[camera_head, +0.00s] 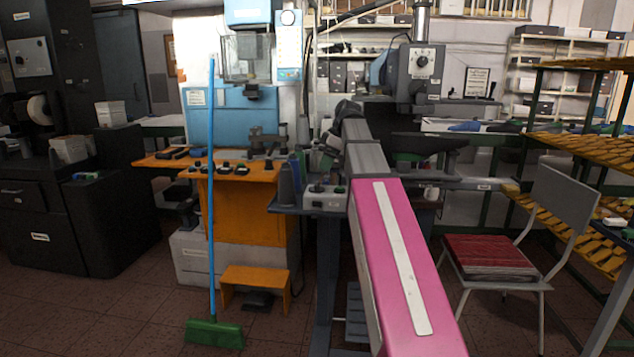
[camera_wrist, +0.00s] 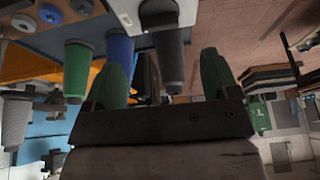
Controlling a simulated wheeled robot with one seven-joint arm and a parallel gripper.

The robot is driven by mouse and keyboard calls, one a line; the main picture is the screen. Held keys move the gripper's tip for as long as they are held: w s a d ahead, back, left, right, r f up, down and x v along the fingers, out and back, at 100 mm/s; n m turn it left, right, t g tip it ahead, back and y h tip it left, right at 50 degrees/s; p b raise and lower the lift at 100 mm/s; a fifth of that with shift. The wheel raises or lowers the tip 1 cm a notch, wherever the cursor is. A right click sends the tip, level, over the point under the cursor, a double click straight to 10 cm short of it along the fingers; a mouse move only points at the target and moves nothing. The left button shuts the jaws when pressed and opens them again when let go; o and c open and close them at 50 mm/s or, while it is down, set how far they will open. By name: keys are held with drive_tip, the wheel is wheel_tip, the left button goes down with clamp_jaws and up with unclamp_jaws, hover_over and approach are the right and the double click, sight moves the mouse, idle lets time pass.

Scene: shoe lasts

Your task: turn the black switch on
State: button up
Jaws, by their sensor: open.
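A pale grey control box (camera_head: 324,198) with small dark knobs and a green one stands on the bench left of my arm. The box also shows at the top of the wrist view (camera_wrist: 128,10), which looks upside down. A dark tapered piece (camera_wrist: 172,62) extends from it between my fingers and looks like the black switch; its setting cannot be told. My gripper (camera_wrist: 166,72) has two green fingers set wide apart, one on each side of this piece, with nothing clamped. Whether they touch it is unclear. In the head view my arm hides the gripper.
Green (camera_wrist: 75,70) and blue (camera_wrist: 120,55) tapered pieces stand close beside the left finger in the wrist view. Dark bottles (camera_head: 286,183) stand left of the box. An orange table (camera_head: 245,190), a broom (camera_head: 211,200) and a chair (camera_head: 490,257) flank the bench.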

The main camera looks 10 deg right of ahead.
sight(317, 183)
drive_tip(key=x, duration=0.8)
drive_tip(key=shift+f, duration=0.15)
drive_tip(key=c, duration=0.9)
